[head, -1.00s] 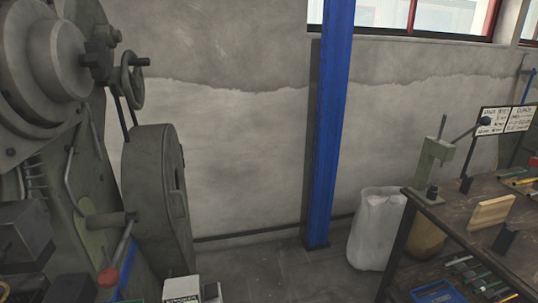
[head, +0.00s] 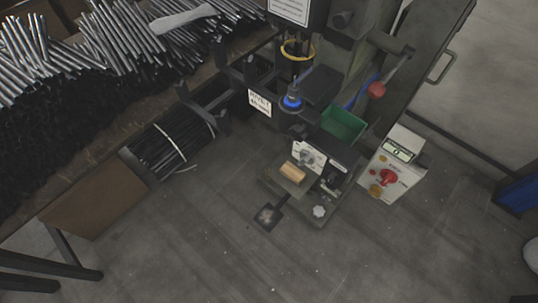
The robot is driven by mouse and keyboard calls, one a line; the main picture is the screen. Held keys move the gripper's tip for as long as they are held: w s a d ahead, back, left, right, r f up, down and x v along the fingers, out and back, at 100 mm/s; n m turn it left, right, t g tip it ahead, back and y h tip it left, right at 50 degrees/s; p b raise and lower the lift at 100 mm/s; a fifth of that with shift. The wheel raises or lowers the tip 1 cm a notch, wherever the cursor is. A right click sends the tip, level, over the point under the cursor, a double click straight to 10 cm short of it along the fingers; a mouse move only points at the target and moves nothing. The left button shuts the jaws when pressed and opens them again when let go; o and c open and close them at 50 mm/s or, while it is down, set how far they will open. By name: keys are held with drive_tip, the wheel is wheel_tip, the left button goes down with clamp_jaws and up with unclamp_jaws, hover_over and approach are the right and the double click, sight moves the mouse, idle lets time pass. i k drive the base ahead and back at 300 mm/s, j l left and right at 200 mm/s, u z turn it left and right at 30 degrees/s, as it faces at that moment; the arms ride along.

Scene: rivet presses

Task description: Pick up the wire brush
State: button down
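I see nothing that I can clearly identify as the wire brush in the head view. A small tan, wood-coloured block (head: 293,172) lies on the low base of the rivet press, beside a small white plate; it is too small to tell whether it is a brush. My gripper is not in view.
The rivet press (head: 345,75) stands at upper centre, with a green bin (head: 343,124) and a control box with a red knob (head: 392,165). A bench holding many metal rods (head: 100,50) fills the upper left. Dark floor (head: 240,255) lies open in front.

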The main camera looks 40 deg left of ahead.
sight(294, 174)
drive_tip(key=u, duration=0.95)
